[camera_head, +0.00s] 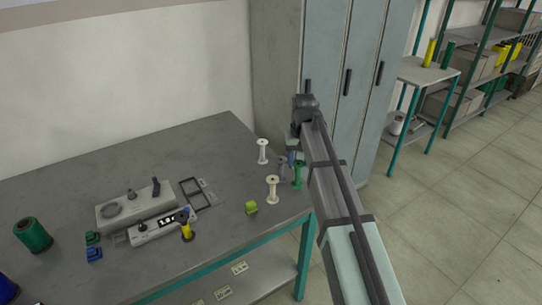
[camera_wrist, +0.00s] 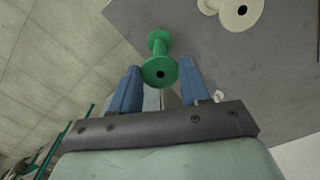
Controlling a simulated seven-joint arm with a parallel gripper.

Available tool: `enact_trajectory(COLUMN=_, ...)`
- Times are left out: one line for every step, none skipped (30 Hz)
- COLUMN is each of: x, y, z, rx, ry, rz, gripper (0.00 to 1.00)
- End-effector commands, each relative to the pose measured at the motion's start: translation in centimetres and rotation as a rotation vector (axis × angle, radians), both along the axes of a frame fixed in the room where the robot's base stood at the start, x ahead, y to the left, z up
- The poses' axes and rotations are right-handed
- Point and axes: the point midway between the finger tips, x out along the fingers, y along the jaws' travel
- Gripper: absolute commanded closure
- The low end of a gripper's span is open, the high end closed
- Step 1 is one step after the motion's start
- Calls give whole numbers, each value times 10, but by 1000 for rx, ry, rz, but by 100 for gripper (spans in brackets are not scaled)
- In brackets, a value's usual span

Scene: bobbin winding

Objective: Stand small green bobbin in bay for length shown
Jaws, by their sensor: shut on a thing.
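A dark-framed tray with open compartments (camera_head: 197,191) lies on the table to the left. A grey device with a small panel (camera_head: 158,227) is beside it; its reading is too small to make out.
A tall cabinet (camera_head: 285,75) stands behind.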

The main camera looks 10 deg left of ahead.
Motion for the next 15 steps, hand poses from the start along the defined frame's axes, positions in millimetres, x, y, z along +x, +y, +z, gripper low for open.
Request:
enact_trajectory(x=-1, y=-20, z=-3, rx=0, ry=-1, rz=-19, gripper=75)
enact_trajectory(x=-1, y=-30, z=-4, rx=0, ry=-1, rz=-27, gripper=75)
enact_trajectory(x=-1, y=-42, z=-5, rx=1, ry=-2, rz=-38, gripper=75)
enact_trajectory(x=-1, y=-51, z=-7, rx=1, ry=-3, rz=-45, gripper=75)
enact_trajectory(x=-1, y=-59, z=-8, rx=1, ry=-3, rz=-53, gripper=75)
enact_trajectory(x=-1, y=-71, z=-9, rx=1, ry=-4, rz=-63, gripper=75)
enact_trajectory(x=-2, y=-78, z=-10, rx=1, ry=-4, rz=-70, gripper=75)
enact_trajectory(x=-2, y=-87, z=-11, rx=1, ry=-4, rz=-78, gripper=75)
enact_trajectory(x=-3, y=-97, z=-12, rx=1, ry=-5, rz=-86, gripper=75)
enact_trajectory(x=-4, y=-104, z=-13, rx=1, ry=-5, rz=-93, gripper=75)
enact_trajectory(x=-4, y=-112, z=-14, rx=1, ry=-5, rz=-100, gripper=75)
enact_trajectory(x=-6, y=-122, z=-15, rx=1, ry=-6, rz=-109, gripper=75)
enact_trajectory(x=-10, y=-131, z=-18, rx=1, ry=-5, rz=-120, gripper=75)
enact_trajectory(x=-14, y=-139, z=-21, rx=1, ry=-4, rz=-132, gripper=75)
enact_trajectory(x=-18, y=-150, z=-24, rx=1, ry=-3, rz=-147, gripper=75)
